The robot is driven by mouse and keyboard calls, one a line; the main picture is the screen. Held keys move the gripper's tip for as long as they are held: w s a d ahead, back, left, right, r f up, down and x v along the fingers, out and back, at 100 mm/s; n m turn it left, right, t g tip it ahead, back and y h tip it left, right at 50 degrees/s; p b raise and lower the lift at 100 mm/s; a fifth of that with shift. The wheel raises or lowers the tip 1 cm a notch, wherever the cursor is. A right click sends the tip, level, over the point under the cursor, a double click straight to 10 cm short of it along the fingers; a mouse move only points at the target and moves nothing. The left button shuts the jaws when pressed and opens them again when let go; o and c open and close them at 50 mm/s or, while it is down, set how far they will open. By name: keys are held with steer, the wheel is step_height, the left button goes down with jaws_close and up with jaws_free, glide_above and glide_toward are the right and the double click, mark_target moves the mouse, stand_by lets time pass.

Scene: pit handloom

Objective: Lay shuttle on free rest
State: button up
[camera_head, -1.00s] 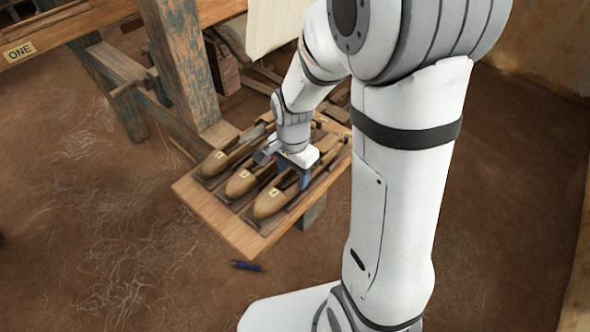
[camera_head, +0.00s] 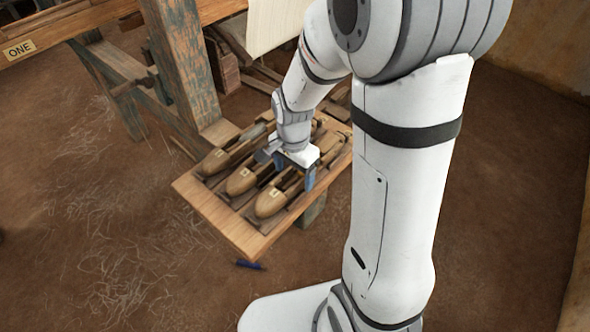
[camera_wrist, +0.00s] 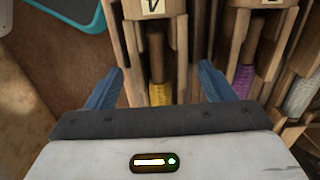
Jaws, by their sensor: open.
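Three pale wooden shuttles lie side by side on a wooden board in the head view: a left one (camera_head: 214,163), a middle one (camera_head: 239,182) and a right one (camera_head: 267,205). My gripper (camera_head: 293,170) is over the right shuttle with its blue fingers spread. In the wrist view my gripper (camera_wrist: 161,80) is open around the labelled shuttle with a yellow bobbin (camera_wrist: 160,94), one finger on each side with gaps. A shuttle with a purple bobbin (camera_wrist: 243,80) lies to its right. My wrist hides part of the shuttles in the head view.
The shuttle board (camera_head: 215,217) has a bare front strip. A worn blue-brown loom post (camera_head: 183,62) stands just behind it, with a beam labelled ONE (camera_head: 19,50) at the left.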

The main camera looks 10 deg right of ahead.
step_height(320, 180, up, 8)
steer(key=p, duration=0.6)
stand_by(0.5)
steer(key=s+d+r+n+t+p, duration=0.1)
steer(key=s+r+n+p, duration=0.1)
steer(key=s+r+n, duration=0.3)
steer(key=s+d+r+n+t+p, duration=0.1)
steer(key=s+r+n, duration=0.4)
steer(key=r, duration=0.7)
steer(key=shift+s+d+r+n+t+p, duration=0.35)
steer(key=shift+s+d+p, duration=0.4)
steer(key=shift+s+p, duration=0.25)
